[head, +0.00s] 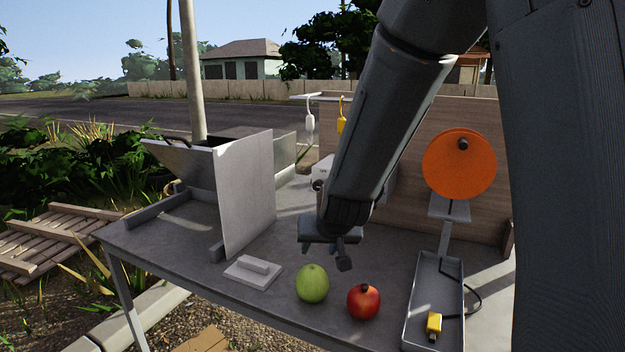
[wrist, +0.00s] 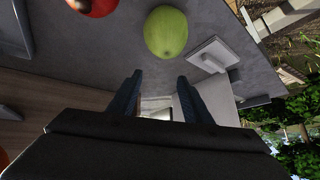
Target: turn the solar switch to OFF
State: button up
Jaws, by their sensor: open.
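A pale box (head: 322,171) with a dark round knob-like part on its left stands at the back of the table, partly hidden behind my arm. It may carry the solar switch, but no label or switch position is readable. My gripper (head: 326,257) is over the table in front of this box, above and behind the fruit. In the wrist view my gripper (wrist: 159,78) shows two dark fingers spread apart with nothing between them. A pale shape shows beyond the fingers there, too unclear to name.
A green apple (head: 312,284) and a red fruit (head: 364,301) lie near the front edge. A white plate-like block (head: 253,271) and an upright grey panel (head: 246,193) stand left. A tray (head: 409,315) with a yellow plug (head: 434,323) and an orange disc (head: 459,163) are right.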

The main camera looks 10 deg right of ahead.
jog(key=w+a+r+m+t+h, duration=0.2)
jog(key=w+t, duration=0.2)
jog(key=w, duration=0.8)
jog(key=m+t+h, duration=0.2)
jog(key=m+h, duration=0.4)
jog(key=h, duration=0.3)
send_near(316, 186)
jog(key=x, duration=0.2)
jog(key=p+x, duration=0.1)
jog(key=x, duration=0.6)
jog(key=shift+d+p, duration=0.15)
jog(key=shift+p, duration=0.25)
jog(key=shift+c, duration=0.3)
jog(key=c, duration=1)
